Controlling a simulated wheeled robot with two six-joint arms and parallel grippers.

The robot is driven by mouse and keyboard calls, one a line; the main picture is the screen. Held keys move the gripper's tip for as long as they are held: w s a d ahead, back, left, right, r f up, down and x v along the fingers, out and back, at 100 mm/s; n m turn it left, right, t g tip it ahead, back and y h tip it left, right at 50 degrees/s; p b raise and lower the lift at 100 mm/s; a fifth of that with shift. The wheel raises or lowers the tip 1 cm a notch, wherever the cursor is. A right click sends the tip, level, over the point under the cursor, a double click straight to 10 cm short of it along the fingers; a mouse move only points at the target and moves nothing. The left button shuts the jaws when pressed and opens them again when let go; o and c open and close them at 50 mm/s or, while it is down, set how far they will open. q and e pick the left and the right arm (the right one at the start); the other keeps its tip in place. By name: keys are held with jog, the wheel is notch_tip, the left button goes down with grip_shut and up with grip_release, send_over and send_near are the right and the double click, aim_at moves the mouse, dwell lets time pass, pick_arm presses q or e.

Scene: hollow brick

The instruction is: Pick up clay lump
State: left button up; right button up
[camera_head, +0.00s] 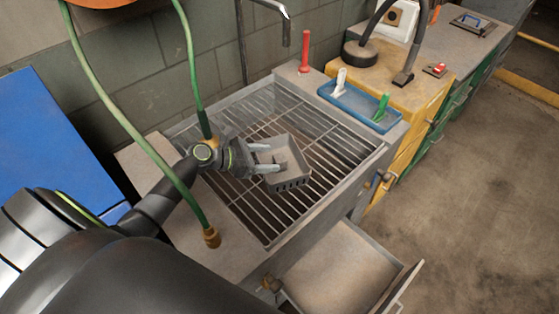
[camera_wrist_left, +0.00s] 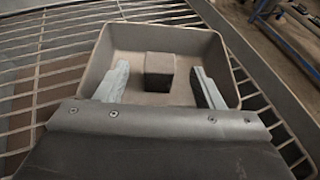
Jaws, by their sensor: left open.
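The clay lump (camera_wrist_left: 160,72) is a small grey block inside a grey tray (camera_wrist_left: 203,45). In the head view the tray (camera_head: 294,183) sits on the metal grating of the sink, and the lump (camera_head: 281,158) shows small between the fingers. My left gripper (camera_head: 274,157) reaches over the tray from the left, its fingers apart. In the left wrist view the two pale fingers (camera_wrist_left: 160,85) lie on either side of the lump, with a gap on each side. Whether they are level with it I cannot tell. My right gripper is not in view.
Green hoses (camera_head: 130,127) hang beside my left arm. A red-handled tool (camera_head: 305,52) stands at the sink's back edge. A blue tray (camera_head: 352,112) with white and green items lies to the right. An open drawer (camera_head: 340,268) juts out in front. The grating (camera_head: 345,140) right of the tray is clear.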

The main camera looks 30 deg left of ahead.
aim_at(281, 157)
pick_arm(q)
jog(key=x, duration=0.3)
jog(key=shift+w+f, duration=0.1)
jog(key=c, duration=1.1)
